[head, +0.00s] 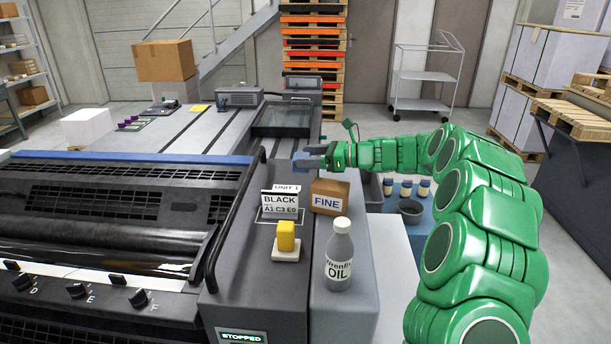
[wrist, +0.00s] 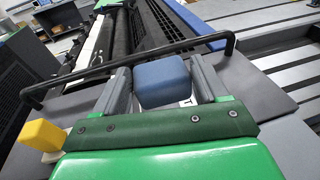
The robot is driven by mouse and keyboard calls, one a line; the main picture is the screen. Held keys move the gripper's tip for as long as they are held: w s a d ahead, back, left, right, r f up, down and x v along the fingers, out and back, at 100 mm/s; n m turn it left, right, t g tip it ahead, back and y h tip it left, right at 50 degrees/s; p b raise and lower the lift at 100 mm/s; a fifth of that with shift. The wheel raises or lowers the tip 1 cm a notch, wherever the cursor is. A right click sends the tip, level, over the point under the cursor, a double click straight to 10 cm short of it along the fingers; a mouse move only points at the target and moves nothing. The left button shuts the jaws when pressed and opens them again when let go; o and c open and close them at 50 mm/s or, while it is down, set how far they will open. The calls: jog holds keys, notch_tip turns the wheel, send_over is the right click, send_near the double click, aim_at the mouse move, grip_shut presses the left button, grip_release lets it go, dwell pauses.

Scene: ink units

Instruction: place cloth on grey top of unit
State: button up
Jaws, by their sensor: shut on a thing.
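My gripper (head: 312,160) is shut on a blue block-like thing (wrist: 162,82), which looks like the folded cloth. In the wrist view it sits between the two grey fingers. In the head view my gripper is over the far part of the unit's grey top (head: 243,262), beyond the signs. I cannot tell the exact gap between the cloth and the top. The side of the cloth facing the top is hidden.
On the unit stand a BLACK sign (head: 279,204), a yellow block on a pale base (head: 286,238), a FINE box (head: 329,197) and an OIL bottle (head: 339,256). A black bar handle (head: 228,225) runs along the press side. Jars and a bowl (head: 410,211) stand at right.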

jog(key=w+f, duration=0.2)
jog(key=w+a+f, duration=0.1)
jog(key=w+f, duration=0.2)
jog(key=shift+w+a+f, duration=0.2)
jog(key=shift+w, duration=0.1)
jog(key=shift+w+a+f, duration=0.15)
jog(key=shift+w+f, duration=0.35)
jog(key=shift+f, duration=1.65)
jog(key=shift+f, duration=0.1)
jog(key=o, duration=1)
jog(key=shift+o, duration=0.2)
jog(key=v, duration=1.2)
